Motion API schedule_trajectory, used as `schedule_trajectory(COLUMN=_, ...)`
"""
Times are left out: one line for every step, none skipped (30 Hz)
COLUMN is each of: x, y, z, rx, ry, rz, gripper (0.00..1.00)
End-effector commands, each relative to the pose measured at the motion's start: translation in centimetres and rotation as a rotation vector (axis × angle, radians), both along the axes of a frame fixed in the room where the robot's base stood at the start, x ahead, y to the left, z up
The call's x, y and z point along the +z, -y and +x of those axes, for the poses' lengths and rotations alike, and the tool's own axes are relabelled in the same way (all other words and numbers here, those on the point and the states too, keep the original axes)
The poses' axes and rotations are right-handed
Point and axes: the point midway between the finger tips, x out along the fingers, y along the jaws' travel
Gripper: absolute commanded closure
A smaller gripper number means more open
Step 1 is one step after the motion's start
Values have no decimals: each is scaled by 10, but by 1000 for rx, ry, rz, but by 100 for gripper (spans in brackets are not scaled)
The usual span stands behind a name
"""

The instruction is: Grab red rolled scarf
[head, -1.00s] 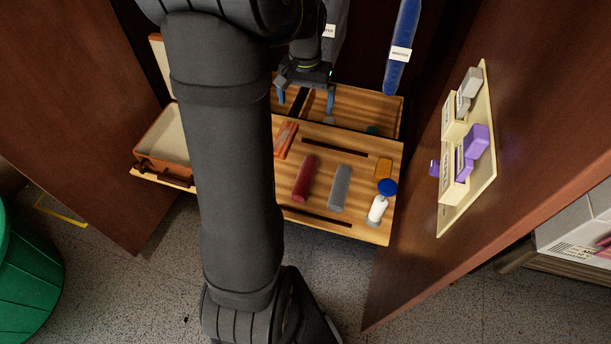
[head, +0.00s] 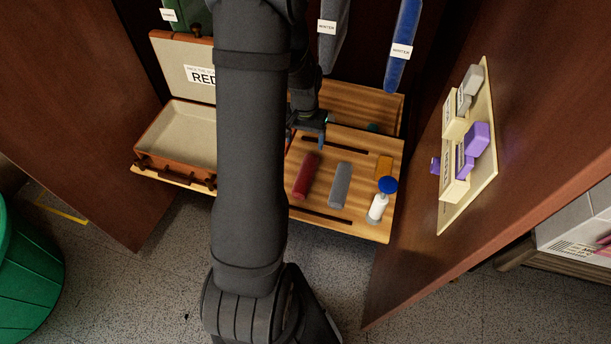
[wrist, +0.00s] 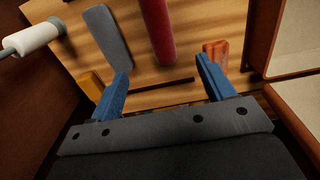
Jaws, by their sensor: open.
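The red rolled scarf (head: 306,177) is a dark red roll lying on the wooden shelf board, left of a grey roll (head: 340,185). In the wrist view the scarf (wrist: 157,30) lies ahead of the fingertips, lined up with the gap between them. My gripper (head: 308,138) is at the far end of the scarf in the head view, partly behind my arm. In the wrist view its blue fingers (wrist: 163,72) are spread wide with nothing between them. The scarf is apart from both fingers.
An orange-red item (wrist: 217,52) lies near the right finger in the wrist view. An open suitcase (head: 178,140) is left. The cabinet door (head: 520,160) bounds the right.

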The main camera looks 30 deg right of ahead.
Motion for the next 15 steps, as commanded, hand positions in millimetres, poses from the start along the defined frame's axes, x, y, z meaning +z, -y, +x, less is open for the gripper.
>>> schedule_trajectory(x=-8, y=-2, z=-2, rx=0, ry=-1, rz=1, gripper=25)
schedule_trajectory(x=-12, y=-2, z=-2, rx=0, ry=-1, rz=1, gripper=25)
schedule_trajectory(x=-17, y=-2, z=-3, rx=0, ry=-1, rz=1, gripper=25)
schedule_trajectory(x=-20, y=-2, z=-3, rx=0, ry=-1, rz=1, gripper=25)
schedule_trajectory(x=-24, y=-2, z=-3, rx=0, ry=-1, rz=1, gripper=25)
schedule_trajectory(x=-31, y=-3, z=-3, rx=0, ry=-2, rz=2, gripper=25)
schedule_trajectory(x=-35, y=-3, z=-3, rx=0, ry=-2, rz=2, gripper=25)
schedule_trajectory(x=-41, y=-3, z=-3, rx=0, ry=-2, rz=2, gripper=25)
schedule_trajectory(x=-48, y=-2, z=-3, rx=0, ry=-3, rz=3, gripper=25)
schedule_trajectory(x=-53, y=-2, z=-3, rx=0, ry=-2, rz=2, gripper=25)
schedule_trajectory(x=-59, y=-2, z=-3, rx=0, ry=-2, rz=2, gripper=25)
schedule_trajectory(x=-66, y=-2, z=-3, rx=0, ry=-2, rz=2, gripper=25)
schedule_trajectory(x=-71, y=-2, z=-3, rx=0, ry=-1, rz=1, gripper=25)
schedule_trajectory(x=-76, y=-2, z=-2, rx=0, ry=-2, rz=2, gripper=25)
schedule_trajectory(x=-83, y=-2, z=-3, rx=0, ry=-1, rz=1, gripper=25)
